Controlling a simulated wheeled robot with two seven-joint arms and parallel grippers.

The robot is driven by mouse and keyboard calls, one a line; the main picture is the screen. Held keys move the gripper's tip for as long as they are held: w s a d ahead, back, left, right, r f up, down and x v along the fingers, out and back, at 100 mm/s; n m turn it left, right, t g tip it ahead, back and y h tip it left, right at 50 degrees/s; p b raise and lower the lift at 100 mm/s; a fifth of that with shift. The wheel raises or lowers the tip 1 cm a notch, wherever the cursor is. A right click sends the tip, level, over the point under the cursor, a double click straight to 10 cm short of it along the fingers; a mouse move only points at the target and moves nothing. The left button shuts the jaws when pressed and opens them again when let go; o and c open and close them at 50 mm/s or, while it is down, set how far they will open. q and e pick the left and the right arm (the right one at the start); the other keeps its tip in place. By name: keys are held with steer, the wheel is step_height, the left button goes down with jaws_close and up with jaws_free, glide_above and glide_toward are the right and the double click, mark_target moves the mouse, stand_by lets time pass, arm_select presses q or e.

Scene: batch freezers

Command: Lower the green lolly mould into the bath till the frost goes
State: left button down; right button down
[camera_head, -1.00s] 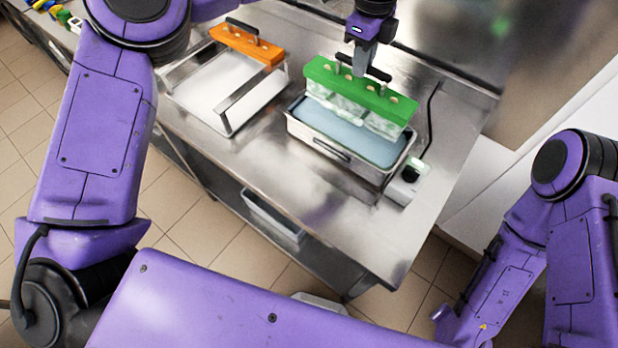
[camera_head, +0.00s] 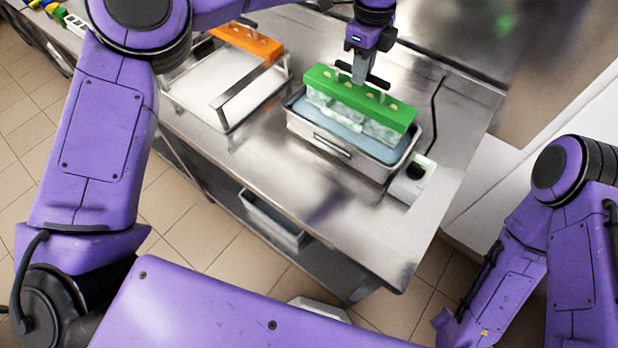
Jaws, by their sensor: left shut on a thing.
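The green lolly mould (camera_head: 360,97) has a green top bar with a dark handle and frosty, whitish cups below. My left gripper (camera_head: 360,76) comes down from above and is shut on the mould's handle, holding the mould level and lengthwise over the bath. The bath (camera_head: 345,158) is a rectangular metal tub with bluish water. The lower cups overlap the water in the picture and look at or just in its surface; how deep they sit is hard to tell. My right gripper is out of view; only its arm shows at the right.
An orange lolly mould (camera_head: 245,41) sits at the back of a metal rack-like tray (camera_head: 205,118) to the left. A small box with a light display (camera_head: 412,180) and a black cable stands by the bath's right end. The steel counter in front (camera_head: 290,180) is clear.

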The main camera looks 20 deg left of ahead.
mark_target(359, 91)
arm_select(q)
steer(key=shift+f+b, duration=2.3)
steer(key=shift+f, duration=0.45)
stand_by(5.2)
